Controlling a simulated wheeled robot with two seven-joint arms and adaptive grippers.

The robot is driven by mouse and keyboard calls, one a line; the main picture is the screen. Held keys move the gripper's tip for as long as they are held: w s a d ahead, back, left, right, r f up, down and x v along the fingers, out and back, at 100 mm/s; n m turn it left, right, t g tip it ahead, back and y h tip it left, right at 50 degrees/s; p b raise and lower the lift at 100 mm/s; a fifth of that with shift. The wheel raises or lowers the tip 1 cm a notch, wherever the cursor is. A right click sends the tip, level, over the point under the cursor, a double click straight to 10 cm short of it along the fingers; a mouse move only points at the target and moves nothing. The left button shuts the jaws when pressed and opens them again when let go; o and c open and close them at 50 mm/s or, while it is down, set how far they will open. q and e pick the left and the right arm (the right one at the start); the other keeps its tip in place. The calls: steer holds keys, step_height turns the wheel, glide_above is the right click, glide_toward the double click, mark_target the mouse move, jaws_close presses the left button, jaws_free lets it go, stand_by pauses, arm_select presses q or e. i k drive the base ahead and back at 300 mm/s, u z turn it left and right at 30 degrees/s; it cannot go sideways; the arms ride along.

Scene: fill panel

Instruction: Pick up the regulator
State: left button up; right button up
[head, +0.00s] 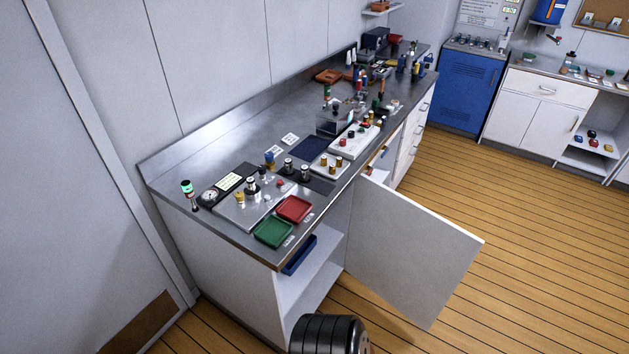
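A long steel-topped workbench (225,145) runs from the lower middle to the back. On its near end is a silver fill panel (232,214) with a round gauge (209,196) and several small knobs and fittings. Two small black-and-silver fittings, one here (288,165) and one here (305,173), stand upright on a dark mat (319,186) behind the panel. Several brass-coloured fittings (338,162) stand on a light plate further back. I cannot tell for sure which of these is the regulator. Neither of my grippers shows in the head view.
A green tray (273,232) and a red tray (294,209) lie at the bench's near front edge. A white cabinet door (410,250) hangs open into the floor space. A blue bin (299,255) sits inside the cabinet. Wooden floor (530,240) is clear at right.

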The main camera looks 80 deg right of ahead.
mark_target(252, 189)
steer(key=z, duration=2.15)
